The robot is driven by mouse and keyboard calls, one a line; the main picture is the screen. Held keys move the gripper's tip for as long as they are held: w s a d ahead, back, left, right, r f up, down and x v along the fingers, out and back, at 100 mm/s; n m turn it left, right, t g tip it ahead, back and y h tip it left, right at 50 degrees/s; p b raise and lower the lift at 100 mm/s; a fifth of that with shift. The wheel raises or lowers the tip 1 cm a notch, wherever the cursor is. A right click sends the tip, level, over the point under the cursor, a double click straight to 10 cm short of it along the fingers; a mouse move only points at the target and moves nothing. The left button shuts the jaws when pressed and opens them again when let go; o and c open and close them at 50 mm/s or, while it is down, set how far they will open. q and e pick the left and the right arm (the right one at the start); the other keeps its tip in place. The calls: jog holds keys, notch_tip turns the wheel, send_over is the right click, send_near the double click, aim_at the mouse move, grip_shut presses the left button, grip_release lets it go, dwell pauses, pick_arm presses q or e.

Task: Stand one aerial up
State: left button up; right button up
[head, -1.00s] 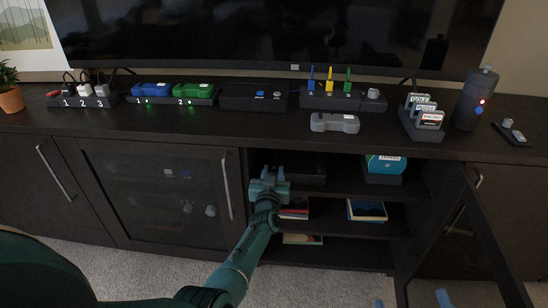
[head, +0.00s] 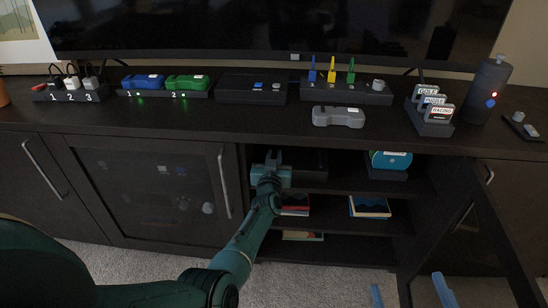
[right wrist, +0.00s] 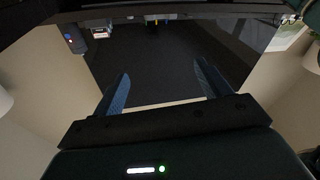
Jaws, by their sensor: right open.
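Three small aerials, blue (head: 312,70), yellow (head: 331,70) and green (head: 350,71), rise from a long dark box (head: 346,93) on the cabinet top below the television. All three look upright in the head view. My left gripper (head: 273,158) is in front of the open cabinet compartment, below the top's front edge and well apart from the aerials. Its fingers look close together, but I cannot tell the gap. My right gripper (head: 410,291) is low at the bottom right, open and empty; its spread fingers also show in the right wrist view (right wrist: 162,88).
A grey controller (head: 338,116) lies before the aerial box. A cartridge rack (head: 428,122) and a dark cylinder (head: 487,91) stand to its right. Blue and green blocks sit on a dock (head: 165,94) to the left. An open cabinet door (head: 497,235) stands near my right gripper.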

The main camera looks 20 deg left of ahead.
pick_arm(q)
grip_shut()
